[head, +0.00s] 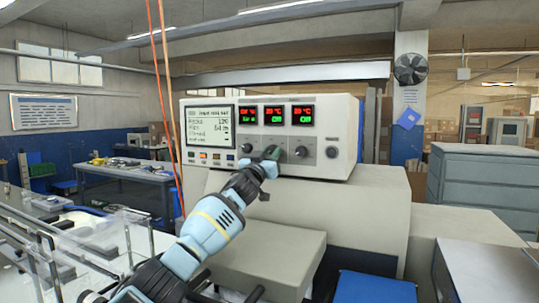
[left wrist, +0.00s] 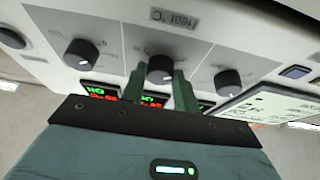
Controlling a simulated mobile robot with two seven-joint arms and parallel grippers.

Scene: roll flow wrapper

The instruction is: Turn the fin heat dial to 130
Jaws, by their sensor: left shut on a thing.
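The white control box (head: 345,130) stands on the machine, with a row of black dials under its displays. My left gripper (head: 271,156) is at the middle heat dial and mostly hides it in the head view. In the left wrist view, which is turned over, the gripper's two fingers (left wrist: 160,84) are shut on the middle dial (left wrist: 160,68), one on each side. The small labels by the dials are too blurred to read, so I cannot tell which is fin heat. The middle display (head: 274,115) shows a red reading above green text. My right gripper is not in view.
Other dials flank the held one, at left (head: 246,148) and right (head: 300,152). A further knob (head: 331,152) sits near the box's right end. A text screen (head: 210,126) with buttons below is on the left. Orange cords (head: 166,85) hang left of the box.

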